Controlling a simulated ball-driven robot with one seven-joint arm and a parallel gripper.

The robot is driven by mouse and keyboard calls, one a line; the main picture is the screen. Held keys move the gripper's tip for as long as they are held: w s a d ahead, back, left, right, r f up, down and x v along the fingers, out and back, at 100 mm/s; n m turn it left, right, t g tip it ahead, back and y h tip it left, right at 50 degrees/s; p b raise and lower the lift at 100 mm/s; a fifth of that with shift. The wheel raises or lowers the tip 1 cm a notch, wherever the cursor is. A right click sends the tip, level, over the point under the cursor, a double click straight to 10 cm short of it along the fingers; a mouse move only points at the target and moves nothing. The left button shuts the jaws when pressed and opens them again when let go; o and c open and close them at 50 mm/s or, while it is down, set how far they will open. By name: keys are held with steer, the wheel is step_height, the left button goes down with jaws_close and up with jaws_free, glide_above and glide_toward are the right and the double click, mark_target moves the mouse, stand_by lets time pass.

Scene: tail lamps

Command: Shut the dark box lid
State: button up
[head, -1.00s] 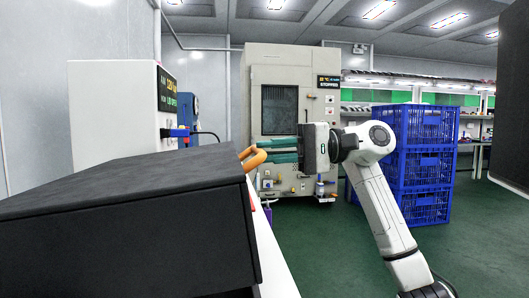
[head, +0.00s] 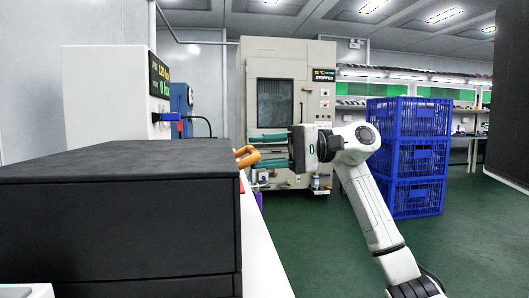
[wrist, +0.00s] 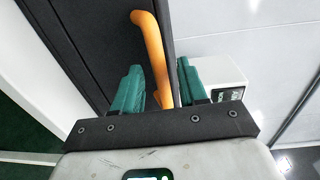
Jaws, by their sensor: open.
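The dark box (head: 120,235) fills the lower left of the head view, with a flat dark lid (head: 130,160) on top. The lid looks close to level, and I cannot tell whether it is fully shut. An orange handle (head: 247,156) sticks out at its right end, and it also shows in the wrist view (wrist: 152,48). My gripper (head: 268,150) is at the handle, its green fingers open. In the wrist view, the fingers (wrist: 160,88) stand on both sides of the handle. Whether either touches it cannot be told.
The box stands on a white surface (head: 262,255). A white machine with a display (head: 105,95) stands behind it. A tall beige cabinet (head: 290,60) is at the back, and stacked blue crates (head: 410,155) are on the right. Green floor (head: 450,250) is open at the right.

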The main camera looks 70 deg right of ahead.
steer(key=p+v, duration=0.3)
steer(key=v, duration=0.7)
steer(key=shift+s+d, duration=0.2)
steer(key=shift+s, duration=0.15)
